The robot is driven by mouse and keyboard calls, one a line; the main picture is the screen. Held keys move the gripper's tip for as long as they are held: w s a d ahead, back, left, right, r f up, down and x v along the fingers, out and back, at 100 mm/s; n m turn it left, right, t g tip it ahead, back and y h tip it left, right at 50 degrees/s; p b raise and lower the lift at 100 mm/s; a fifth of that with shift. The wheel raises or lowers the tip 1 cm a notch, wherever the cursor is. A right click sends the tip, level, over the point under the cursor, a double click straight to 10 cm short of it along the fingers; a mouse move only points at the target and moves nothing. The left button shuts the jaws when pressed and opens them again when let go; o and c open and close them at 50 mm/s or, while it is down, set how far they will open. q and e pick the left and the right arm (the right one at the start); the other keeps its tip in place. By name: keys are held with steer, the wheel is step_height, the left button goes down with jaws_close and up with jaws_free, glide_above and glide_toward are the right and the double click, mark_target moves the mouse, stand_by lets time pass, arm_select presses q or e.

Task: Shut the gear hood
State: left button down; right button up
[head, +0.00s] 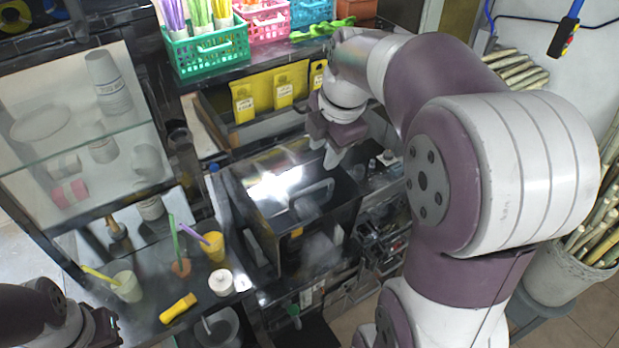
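A dark, glossy box-like gear hood (258,188) with a grey bar handle sits at the middle of the picture, below the shelf. Its top face reflects a bright light. I cannot tell from this angle how far it is open. My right gripper (327,150) hangs above and behind the handle, apart from it, fingers pointing down. The fingertips look spread, with nothing between them. My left gripper (104,328) is at the bottom left corner, far from the hood. Its fingers are dark and partly cut off, so their state is unclear.
A counter at left holds cups with straws, a yellow-handled tool (179,308) and a white jar (221,282). A glass case (70,140) stands behind it. Baskets (208,50) and yellow packets (284,86) line the back shelf. A cane bucket (566,272) is at right.

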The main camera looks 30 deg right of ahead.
steer(key=b, duration=0.4)
glide_toward(315, 187)
steer(key=p+x, duration=0.2)
steer(key=x, duration=0.5)
steer(key=shift+w+f+p, duration=0.1)
steer(key=shift+w+p, duration=0.05)
steer(key=shift+p, duration=0.15)
steer(key=shift+w+f, duration=0.1)
steer(key=shift+f, duration=0.25)
steer(key=shift+c, duration=0.3)
steer(key=c, duration=0.6)
jaws_close()
